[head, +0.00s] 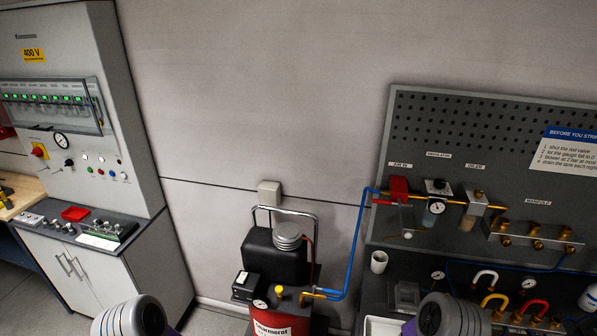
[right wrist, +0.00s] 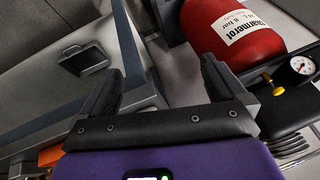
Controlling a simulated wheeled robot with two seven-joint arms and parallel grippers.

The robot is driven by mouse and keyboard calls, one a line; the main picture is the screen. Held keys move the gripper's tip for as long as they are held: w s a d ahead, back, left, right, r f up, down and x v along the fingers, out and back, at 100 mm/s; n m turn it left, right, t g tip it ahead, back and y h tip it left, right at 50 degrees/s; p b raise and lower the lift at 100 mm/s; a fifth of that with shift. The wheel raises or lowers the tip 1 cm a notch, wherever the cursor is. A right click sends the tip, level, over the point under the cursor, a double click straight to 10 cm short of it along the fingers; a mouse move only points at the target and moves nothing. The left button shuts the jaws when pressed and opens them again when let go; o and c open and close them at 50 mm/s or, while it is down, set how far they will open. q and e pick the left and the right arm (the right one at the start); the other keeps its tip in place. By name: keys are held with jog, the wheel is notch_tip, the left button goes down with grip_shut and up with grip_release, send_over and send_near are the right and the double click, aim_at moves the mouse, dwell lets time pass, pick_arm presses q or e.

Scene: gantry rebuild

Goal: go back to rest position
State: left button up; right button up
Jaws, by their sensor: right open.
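My right gripper (right wrist: 158,82) is open in the right wrist view, its two dark fingers spread apart with nothing between them. Beyond its fingers are a grey panel edge and bare floor. The red compressor tank (right wrist: 240,28) is to the right of the fingers and apart from them, as far as I can tell. In the head view only rounded grey parts of my two arms show at the bottom edge. Both grippers are out of that frame, and my left gripper is not seen at all.
The compressor (head: 277,255) with its red tank stands at the wall, centre. A blue hose (head: 353,245) links it to the pegboard (head: 480,115) on the right, which carries valves and gauges. A control cabinet (head: 75,170) stands left. Floor shows between cabinet and compressor.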

jog(key=s+a+n+g+y, duration=0.1)
jog(key=s+a+g+y, duration=0.3)
jog(key=s, duration=0.9)
notch_tip(320, 180, down, 22)
jog(key=b, duration=2.2)
jog(key=shift+a+n+g+h, duration=0.25)
jog(key=shift+n+g+h, duration=0.05)
jog(key=shift+h, duration=0.1)
jog(key=shift+s+r, duration=0.1)
jog(key=shift+r, duration=0.05)
